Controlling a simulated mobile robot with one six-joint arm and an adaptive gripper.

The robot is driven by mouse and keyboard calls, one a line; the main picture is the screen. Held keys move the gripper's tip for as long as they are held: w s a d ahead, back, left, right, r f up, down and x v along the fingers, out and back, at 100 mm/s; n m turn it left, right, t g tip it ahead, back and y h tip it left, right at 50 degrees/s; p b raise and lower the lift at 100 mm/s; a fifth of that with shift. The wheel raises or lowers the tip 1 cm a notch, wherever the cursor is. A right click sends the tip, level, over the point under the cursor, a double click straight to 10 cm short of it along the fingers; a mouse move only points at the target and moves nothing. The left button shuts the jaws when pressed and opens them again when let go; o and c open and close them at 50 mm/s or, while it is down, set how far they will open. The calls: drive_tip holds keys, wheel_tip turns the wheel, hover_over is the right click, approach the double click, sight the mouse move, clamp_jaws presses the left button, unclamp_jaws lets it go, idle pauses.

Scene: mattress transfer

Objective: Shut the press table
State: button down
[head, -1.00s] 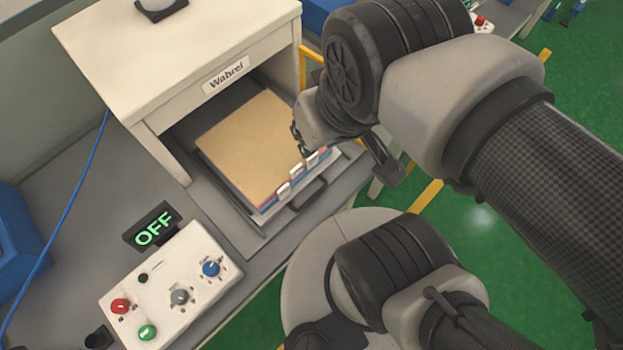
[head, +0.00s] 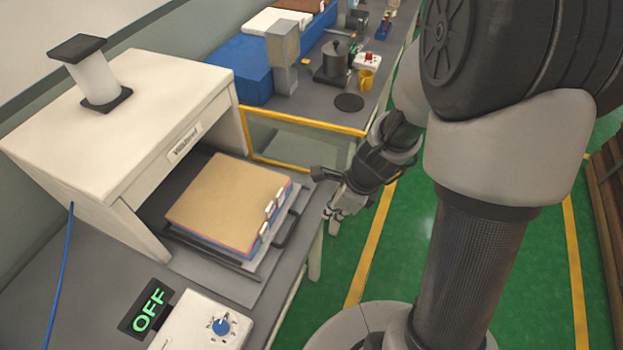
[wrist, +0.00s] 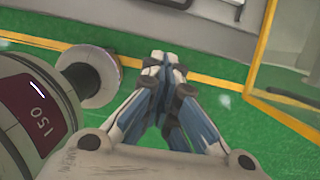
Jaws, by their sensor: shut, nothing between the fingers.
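The press, a cream cabinet labelled on its front (head: 120,110), stands on the grey bench with its front open. Its press table (head: 215,262) is slid out, with a stack of folders (head: 230,200) lying on it under a tan cover. The press table's dark handle (head: 287,235) is on its right-hand edge. My gripper (head: 335,220) is shut and empty, to the right of the handle and apart from it, past the bench edge. In the wrist view the closed fingers (wrist: 162,70) show over the green floor, with a dark handle (wrist: 230,8) near the top edge.
A yellow-framed clear panel (head: 300,142) stands beside the press. A blue box (head: 243,68), grey post and pot stand further back. Green floor lies right of the bench.

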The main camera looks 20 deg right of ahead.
drive_tip(key=b+x, duration=0.7)
drive_tip(key=x, duration=0.4)
drive_tip(key=shift+d, duration=0.1)
drive_tip(key=shift+w+a+r, duration=0.1)
drive_tip(key=shift+w+a, duration=0.75)
drive_tip(key=shift+a, duration=0.2)
drive_tip(key=shift+w+a, duration=0.35)
drive_tip(key=shift+a, duration=0.15)
drive_tip(key=shift+a+p, duration=0.1)
drive_tip(key=shift+p, duration=0.25)
